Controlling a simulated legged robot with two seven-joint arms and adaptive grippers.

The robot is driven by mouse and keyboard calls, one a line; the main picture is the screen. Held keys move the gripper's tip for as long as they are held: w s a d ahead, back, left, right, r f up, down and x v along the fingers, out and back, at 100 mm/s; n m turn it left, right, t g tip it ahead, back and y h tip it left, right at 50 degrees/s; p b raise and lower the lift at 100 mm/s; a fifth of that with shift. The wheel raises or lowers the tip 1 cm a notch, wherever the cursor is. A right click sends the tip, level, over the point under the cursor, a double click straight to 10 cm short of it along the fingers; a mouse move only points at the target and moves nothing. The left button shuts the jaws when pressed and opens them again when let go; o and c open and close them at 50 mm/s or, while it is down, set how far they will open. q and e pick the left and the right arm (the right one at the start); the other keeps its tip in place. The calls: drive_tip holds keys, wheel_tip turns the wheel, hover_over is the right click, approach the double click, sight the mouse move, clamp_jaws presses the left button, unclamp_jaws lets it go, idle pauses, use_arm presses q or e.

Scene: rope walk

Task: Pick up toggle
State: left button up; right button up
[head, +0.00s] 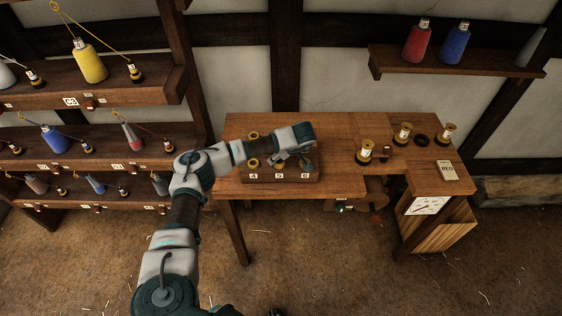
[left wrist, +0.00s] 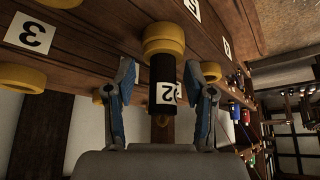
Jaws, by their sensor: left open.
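Yellow-ringed pieces (head: 253,163) show at the block's left end. My right gripper is not in view.
The wooden table (head: 335,128) also bears gold-topped bobbins (head: 366,153) and a small card (head: 447,170) to the right. A shelf rack (head: 105,95) with spools and cords stands on the left. A wall shelf (head: 455,66) holds a red and a blue spool.

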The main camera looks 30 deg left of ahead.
use_arm(q)
drive_tip(key=shift+a+f, duration=0.15)
drive_tip(key=shift+a, duration=0.45)
clamp_jaws()
drive_tip(key=shift+d, duration=0.3)
